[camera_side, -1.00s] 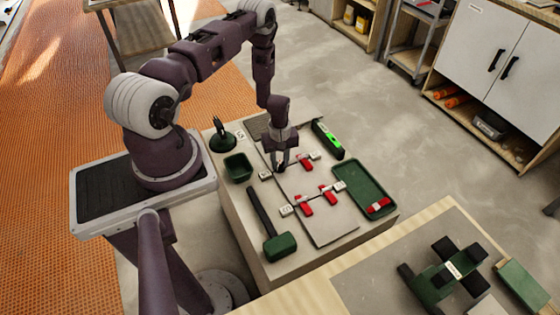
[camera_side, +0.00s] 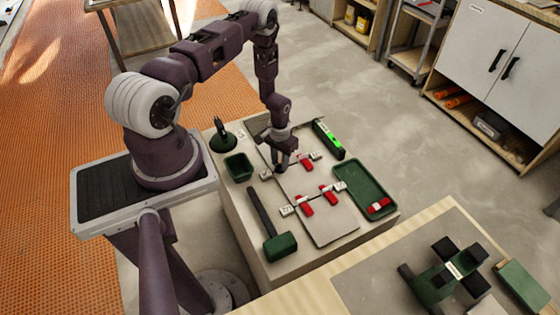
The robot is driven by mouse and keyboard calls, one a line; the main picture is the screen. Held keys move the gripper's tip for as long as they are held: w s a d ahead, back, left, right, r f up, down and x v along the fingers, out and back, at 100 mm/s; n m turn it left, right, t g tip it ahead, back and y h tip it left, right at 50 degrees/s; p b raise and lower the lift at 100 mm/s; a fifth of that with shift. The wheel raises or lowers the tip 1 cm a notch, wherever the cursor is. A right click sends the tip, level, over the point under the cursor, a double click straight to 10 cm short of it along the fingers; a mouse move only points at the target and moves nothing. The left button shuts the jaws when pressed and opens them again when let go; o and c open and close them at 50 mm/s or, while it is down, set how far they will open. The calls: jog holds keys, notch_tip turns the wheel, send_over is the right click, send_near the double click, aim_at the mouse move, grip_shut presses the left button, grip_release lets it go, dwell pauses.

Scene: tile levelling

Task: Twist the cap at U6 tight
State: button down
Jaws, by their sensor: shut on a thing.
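My gripper (camera_side: 281,170) points down at the tile surface (camera_side: 322,224), at the left end of the back seam. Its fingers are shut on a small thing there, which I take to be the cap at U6. The fingers hide most of it, and I cannot tell how tight it sits. A small white tag (camera_side: 266,174) lies just left of the fingers, its lettering too small to read. A red piece (camera_side: 305,161) sits to the right on the same seam. Two more red pieces (camera_side: 305,206) (camera_side: 328,194) sit on the front seam.
A green tray (camera_side: 352,178) holding a red piece stands right of the tiles. A green level (camera_side: 328,139) lies behind it. A mallet (camera_side: 279,246), a green bin (camera_side: 238,166) and a dark suction-cup-like tool (camera_side: 222,141) stand left. The front tile area is clear.

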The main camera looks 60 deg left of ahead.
jog(key=m, duration=0.4)
jog(key=shift+a+m, duration=0.1)
jog(key=shift+m, duration=0.2)
dwell(0.4)
jog(key=c, duration=1.1)
grip_release()
notch_tip(320, 180, up, 7)
jog(key=shift+r, duration=0.1)
